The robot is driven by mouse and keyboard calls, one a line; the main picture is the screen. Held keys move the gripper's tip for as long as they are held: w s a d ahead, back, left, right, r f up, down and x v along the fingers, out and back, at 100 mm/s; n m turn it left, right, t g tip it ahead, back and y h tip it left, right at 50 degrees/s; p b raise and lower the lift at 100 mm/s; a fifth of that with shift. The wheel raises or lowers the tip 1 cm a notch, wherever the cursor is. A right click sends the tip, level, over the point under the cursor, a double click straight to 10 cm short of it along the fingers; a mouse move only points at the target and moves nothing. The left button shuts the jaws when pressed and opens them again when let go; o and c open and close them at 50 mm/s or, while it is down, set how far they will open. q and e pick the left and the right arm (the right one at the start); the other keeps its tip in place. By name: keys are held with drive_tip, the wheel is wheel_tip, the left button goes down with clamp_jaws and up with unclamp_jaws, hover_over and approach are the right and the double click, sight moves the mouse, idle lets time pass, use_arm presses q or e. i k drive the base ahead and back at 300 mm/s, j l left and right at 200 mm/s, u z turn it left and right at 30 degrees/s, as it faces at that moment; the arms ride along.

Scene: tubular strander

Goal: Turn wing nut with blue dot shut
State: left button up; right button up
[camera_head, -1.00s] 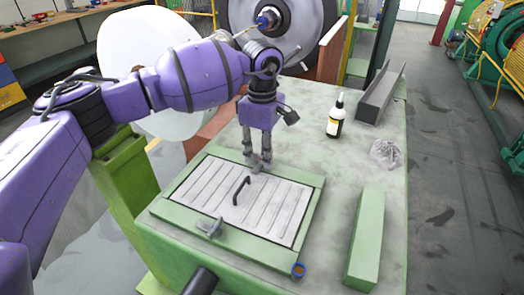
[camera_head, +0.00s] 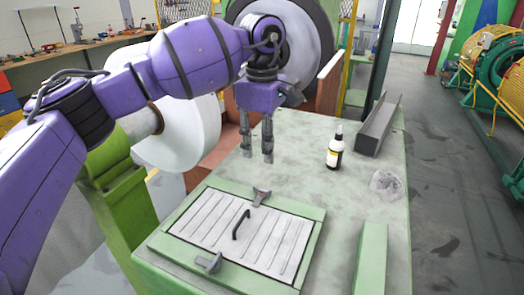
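A ribbed light-grey cover plate (camera_head: 210,228) with a black handle (camera_head: 240,224) lies in a green frame (camera_head: 312,243) on the bench. One grey wing nut (camera_head: 261,196) sits at the far edge of the cover, another (camera_head: 208,262) at the near edge. I cannot make out a blue dot on either. My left gripper (camera_head: 257,155) points down above the bench, beyond the far wing nut and clear of it. Its two fingers are apart with nothing between them. My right gripper is not in view.
A green bar (camera_head: 371,262) lies at the near right. The bench middle is clear.

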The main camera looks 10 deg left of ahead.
sight(213, 266)
drive_tip(key=k+l, duration=1.65)
